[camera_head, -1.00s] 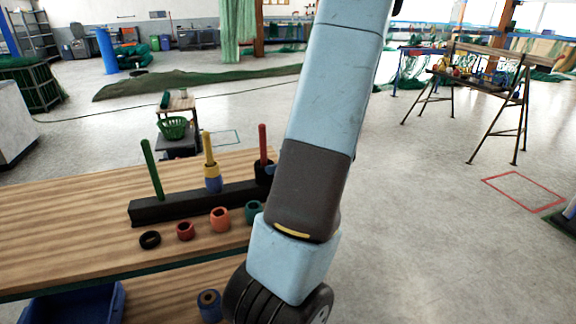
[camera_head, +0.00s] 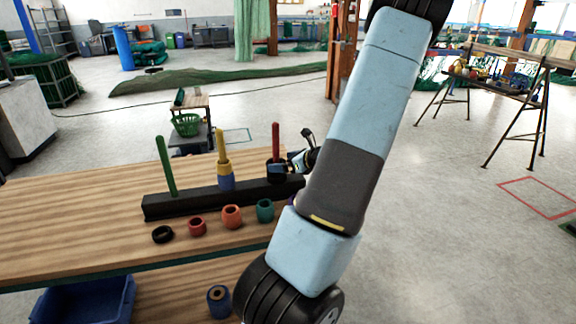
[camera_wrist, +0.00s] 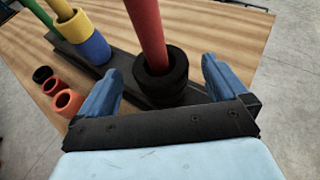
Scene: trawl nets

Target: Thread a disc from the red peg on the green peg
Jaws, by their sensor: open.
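The red peg (camera_head: 276,138) stands at the right end of a black base (camera_head: 200,200) on the wooden table. A black disc (camera_wrist: 160,80) sits around its foot, and a second dark ring seems to lie under it. The green peg (camera_head: 166,166) stands bare at the left end of the base. My gripper (camera_wrist: 166,75) is open in the wrist view, with one blue finger on each side of the black disc and short of it. In the head view my gripper (camera_head: 283,168) is small at the red peg, and partly hides the disc.
The middle yellow peg (camera_head: 221,140) carries a yellow and a blue disc (camera_head: 226,183). In front of the base stand a black ring (camera_head: 162,235), a red ring (camera_head: 197,226), an orange ring (camera_head: 232,217) and a teal ring (camera_head: 265,210). A blue bin (camera_head: 85,302) is below the table edge.

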